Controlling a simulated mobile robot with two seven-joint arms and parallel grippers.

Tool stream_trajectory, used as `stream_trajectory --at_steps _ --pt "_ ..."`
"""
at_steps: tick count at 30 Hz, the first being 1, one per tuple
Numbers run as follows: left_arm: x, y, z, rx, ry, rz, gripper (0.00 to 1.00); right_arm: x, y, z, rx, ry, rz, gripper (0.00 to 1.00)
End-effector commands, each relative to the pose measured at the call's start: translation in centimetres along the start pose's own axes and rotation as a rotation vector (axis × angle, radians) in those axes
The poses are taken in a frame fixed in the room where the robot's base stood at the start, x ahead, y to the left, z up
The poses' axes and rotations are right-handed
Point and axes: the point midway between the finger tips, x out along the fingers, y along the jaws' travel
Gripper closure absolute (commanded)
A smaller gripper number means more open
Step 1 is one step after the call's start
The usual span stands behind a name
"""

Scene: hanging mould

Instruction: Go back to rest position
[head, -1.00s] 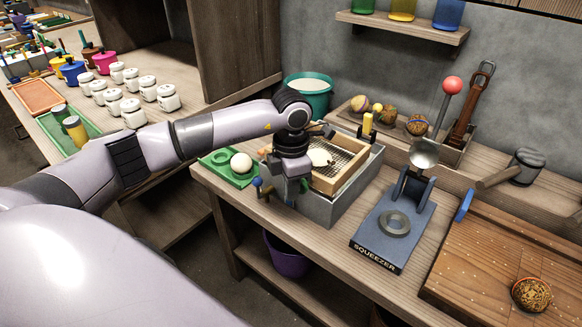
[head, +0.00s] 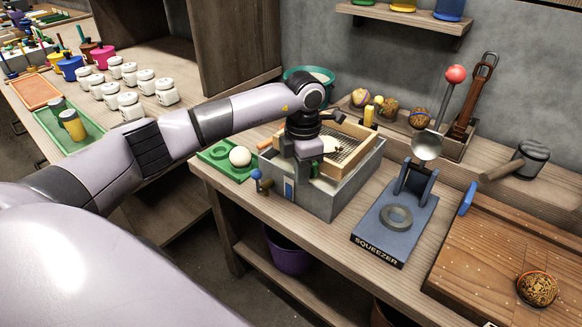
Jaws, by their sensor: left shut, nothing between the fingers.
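My left arm reaches in from the left. Its gripper (head: 303,190) points down at the front side of a grey box (head: 345,196) with a wooden-framed mesh screen (head: 352,150) on top. The gripper is shut and holds nothing. It hides part of the box and screen; I cannot tell whether it touches the box. My right gripper is not in view.
A green tray (head: 219,167) with a white ball (head: 240,157) lies left of the box. A blue squeezer (head: 373,246) stands to the right, then a wooden board (head: 482,262) with a patterned ball (head: 537,288). A teal bucket (head: 296,75) stands behind.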

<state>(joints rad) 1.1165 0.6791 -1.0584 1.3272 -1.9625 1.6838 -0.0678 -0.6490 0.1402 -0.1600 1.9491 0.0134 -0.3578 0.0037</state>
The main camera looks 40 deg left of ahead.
Motion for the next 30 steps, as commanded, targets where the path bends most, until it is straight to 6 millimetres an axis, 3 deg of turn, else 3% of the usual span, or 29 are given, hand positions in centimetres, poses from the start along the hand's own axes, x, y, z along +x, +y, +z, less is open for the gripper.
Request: stream_trajectory --at_steps 7,12,24,30 --pt "-0.4 -1.5 -2.9 0.000 -0.001 0.002 1.00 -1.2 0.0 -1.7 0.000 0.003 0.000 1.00" --pt "-0.2 -2.1 -3.8 -0.001 -0.001 0.001 1.00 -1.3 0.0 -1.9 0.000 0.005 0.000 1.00" --pt "-0.1 -2.1 -3.7 -0.002 -0.001 0.001 1.00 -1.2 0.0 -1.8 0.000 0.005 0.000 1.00" --pt "0.2 -1.1 -1.9 -0.003 -0.005 0.001 1.00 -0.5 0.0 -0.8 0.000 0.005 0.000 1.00"
